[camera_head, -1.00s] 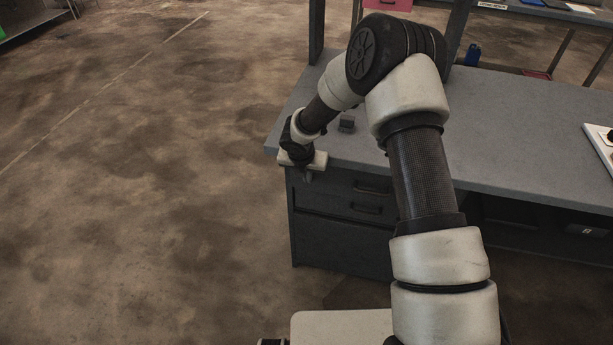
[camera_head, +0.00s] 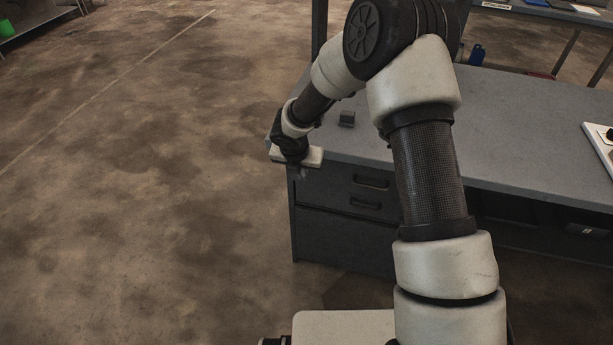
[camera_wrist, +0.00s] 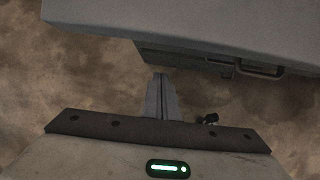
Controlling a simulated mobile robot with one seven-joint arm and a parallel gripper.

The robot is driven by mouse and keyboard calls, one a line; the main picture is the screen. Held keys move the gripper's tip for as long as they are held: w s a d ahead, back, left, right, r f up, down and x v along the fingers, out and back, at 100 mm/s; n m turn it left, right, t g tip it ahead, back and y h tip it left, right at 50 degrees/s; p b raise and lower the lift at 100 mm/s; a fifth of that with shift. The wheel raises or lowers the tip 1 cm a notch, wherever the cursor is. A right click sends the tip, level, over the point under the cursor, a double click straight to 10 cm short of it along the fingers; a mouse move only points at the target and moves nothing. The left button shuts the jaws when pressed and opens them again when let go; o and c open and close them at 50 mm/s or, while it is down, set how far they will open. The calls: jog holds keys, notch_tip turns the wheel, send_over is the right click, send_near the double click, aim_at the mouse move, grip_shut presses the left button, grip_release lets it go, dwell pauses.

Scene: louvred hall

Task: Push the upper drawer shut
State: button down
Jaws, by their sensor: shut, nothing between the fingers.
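The dark grey upper drawer (camera_head: 326,186) is at the left end of the desk in the head view, just under the desktop. Its front has a dark handle (camera_head: 370,182). In the wrist view a handle (camera_wrist: 260,70) shows below the desktop edge. How far the drawer stands out is hard to tell. My gripper (camera_head: 303,173) is at the desk's front left corner, left of the handles, pointing down. In the wrist view my gripper's fingers (camera_wrist: 160,95) are together and empty, with floor beyond them, apart from the drawer front.
The lower drawer front (camera_head: 340,238) is below. A white tray (camera_head: 602,140) is at the right edge. The floor (camera_head: 130,200) left of the desk is clear.

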jog(key=d+v, duration=0.1)
jog(key=v, duration=0.4)
jog(key=s+d+f+n+t+h+b, duration=0.15)
jog(key=s+f+n+h+b, duration=0.45)
jog(key=f, duration=0.8)
jog(key=a+r+n+t+y+b, duration=0.2)
jog(key=a+n+t+y+b, duration=0.15)
jog(key=a+n+t, duration=0.7)
jog(key=w+d+n+t+b, duration=0.1)
jog(key=w+d, duration=0.4)
jog(key=w, duration=0.8)
jog(key=shift+w+r+h+b, duration=0.25)
jog(key=shift+h+b, duration=0.2)
jog(key=shift+b, duration=0.35)
jog(key=shift+n, duration=0.25)
